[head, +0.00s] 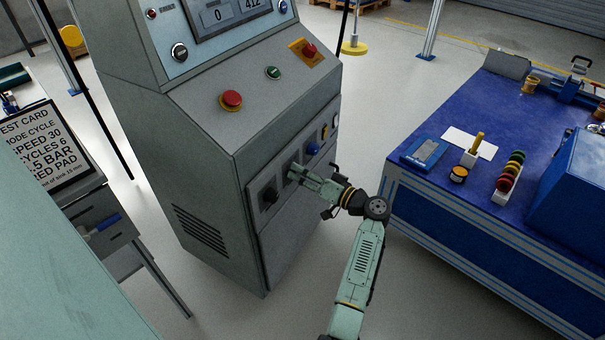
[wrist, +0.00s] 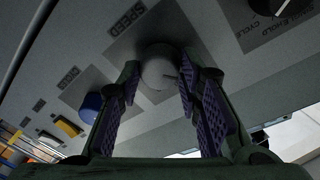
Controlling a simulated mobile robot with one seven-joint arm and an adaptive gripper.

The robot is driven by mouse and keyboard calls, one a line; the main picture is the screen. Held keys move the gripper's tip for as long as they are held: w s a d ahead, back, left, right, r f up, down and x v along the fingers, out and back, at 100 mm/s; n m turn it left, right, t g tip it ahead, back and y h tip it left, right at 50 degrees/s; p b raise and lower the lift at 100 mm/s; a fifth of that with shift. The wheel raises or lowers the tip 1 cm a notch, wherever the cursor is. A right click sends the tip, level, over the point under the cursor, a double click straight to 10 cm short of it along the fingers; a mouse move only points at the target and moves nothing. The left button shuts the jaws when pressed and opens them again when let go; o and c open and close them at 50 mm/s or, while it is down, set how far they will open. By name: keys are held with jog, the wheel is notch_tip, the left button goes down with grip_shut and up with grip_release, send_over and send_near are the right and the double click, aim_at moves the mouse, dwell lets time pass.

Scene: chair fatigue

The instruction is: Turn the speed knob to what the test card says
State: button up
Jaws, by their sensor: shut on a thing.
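The test card (head: 38,145) stands at the left in the head view. Its left edge is cut off; a line reads SPEED 30. The grey control cabinet (head: 205,150) has a row of controls on its lower front panel. My gripper (head: 293,173) reaches that panel from the right. In the wrist view the round grey speed knob (wrist: 158,68), under the label SPEED, sits between the two purple-padded fingers of my gripper (wrist: 157,85). The gripper is shut on this knob. Its pointer setting cannot be read. The head view mostly hides the knob behind the fingers.
A black cycle knob (wrist: 268,4) is beside the speed knob, and a blue button (wrist: 91,105) and yellow switch (wrist: 67,127) are on its other side. Red (head: 231,98) and green (head: 273,72) buttons are above. A blue workbench (head: 450,215) stands right of my arm.

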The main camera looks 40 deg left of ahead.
jog(key=c, duration=0.4)
jog(key=shift+m, duration=0.3)
jog(key=shift+r+m+g+h+p, duration=0.1)
jog(key=shift+m+g+h+p, duration=0.25)
jog(key=shift+m+p, duration=2.35)
jog(key=shift+m+b, duration=0.75)
jog(key=shift+m, duration=0.15)
jog(key=o, duration=1.1)
